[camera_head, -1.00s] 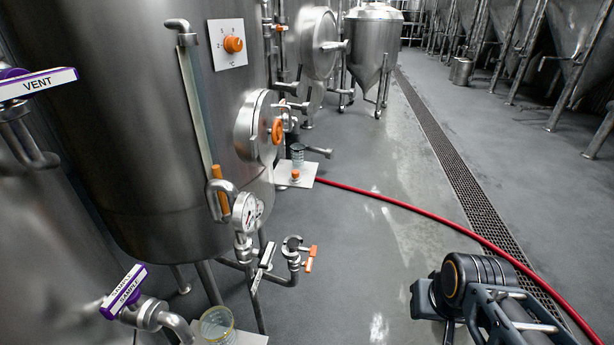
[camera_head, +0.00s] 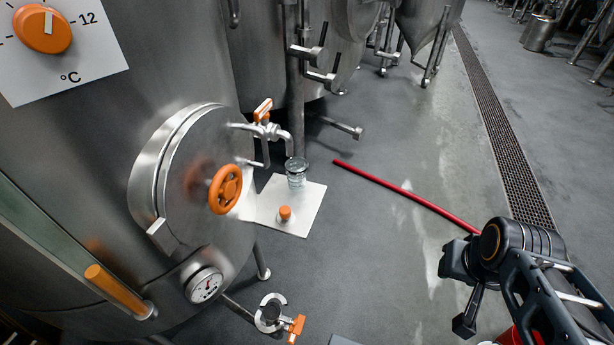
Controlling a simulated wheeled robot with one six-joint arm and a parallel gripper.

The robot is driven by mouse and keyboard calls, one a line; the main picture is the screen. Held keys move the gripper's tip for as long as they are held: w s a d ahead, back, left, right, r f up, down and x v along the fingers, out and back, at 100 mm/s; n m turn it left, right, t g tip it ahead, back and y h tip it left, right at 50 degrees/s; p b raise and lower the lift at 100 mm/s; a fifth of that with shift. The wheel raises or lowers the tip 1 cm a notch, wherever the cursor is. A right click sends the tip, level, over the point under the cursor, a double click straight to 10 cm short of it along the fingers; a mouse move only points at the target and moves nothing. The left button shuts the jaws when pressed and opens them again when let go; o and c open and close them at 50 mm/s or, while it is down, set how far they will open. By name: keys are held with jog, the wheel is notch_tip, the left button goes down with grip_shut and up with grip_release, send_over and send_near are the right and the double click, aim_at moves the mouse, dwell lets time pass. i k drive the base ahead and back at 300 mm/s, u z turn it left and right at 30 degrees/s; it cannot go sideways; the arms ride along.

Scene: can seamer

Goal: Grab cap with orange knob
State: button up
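A small orange knob (camera_head: 285,213) stands on a white shelf plate (camera_head: 303,222) that juts out from the big steel tank. Whatever cap lies under the knob is hard to make out at this size. My dark arm shows at the lower right, well apart from the shelf. A dark part at its lower end (camera_head: 465,325) may be my gripper. Its fingers cannot be told apart, and I see nothing held there.
A clear glass (camera_head: 297,172) stands on the shelf behind the knob, under a steel tap (camera_head: 270,131) with an orange handle. A round tank door (camera_head: 190,180) with an orange handwheel (camera_head: 225,189) is left of the shelf. A red hose (camera_head: 405,196) lies on the otherwise open floor.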

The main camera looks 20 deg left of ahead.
aim_at(285, 217)
jog(key=i, duration=1.4)
jog(key=u, duration=4.85)
